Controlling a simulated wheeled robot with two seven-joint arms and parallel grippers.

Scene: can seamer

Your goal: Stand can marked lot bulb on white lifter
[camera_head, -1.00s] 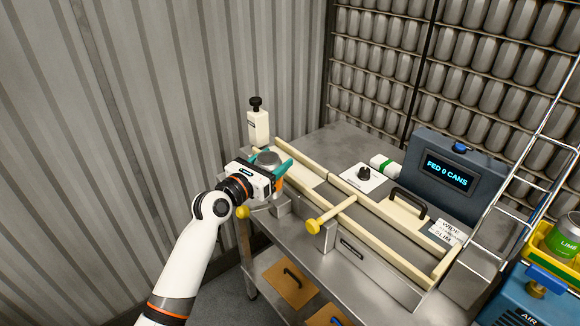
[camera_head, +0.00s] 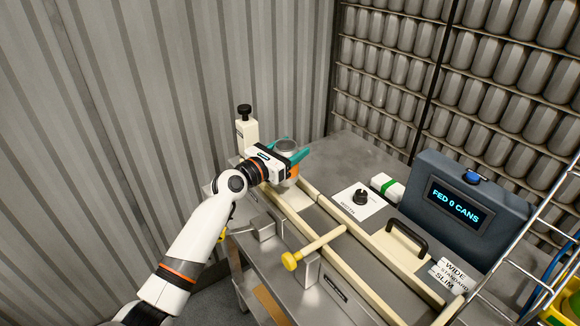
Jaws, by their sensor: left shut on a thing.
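My left gripper (camera_head: 293,153) reaches in from the left with teal fingers shut around a can. The can (camera_head: 293,172) has a bare silver top and an orange side below the fingers. It is roughly upright over the left end of the cream-railed track. The lot mark on the can cannot be read from here. I cannot make out a white lifter for sure; the gripper and can hide part of the track's end. My right gripper is not in view.
A cream post with a black knob (camera_head: 246,130) stands close behind my left gripper. A yellow-ended cream rod (camera_head: 320,246) crosses the track. A black handle (camera_head: 407,238) and a display reading "FED 0 CANS" (camera_head: 458,205) are at the right.

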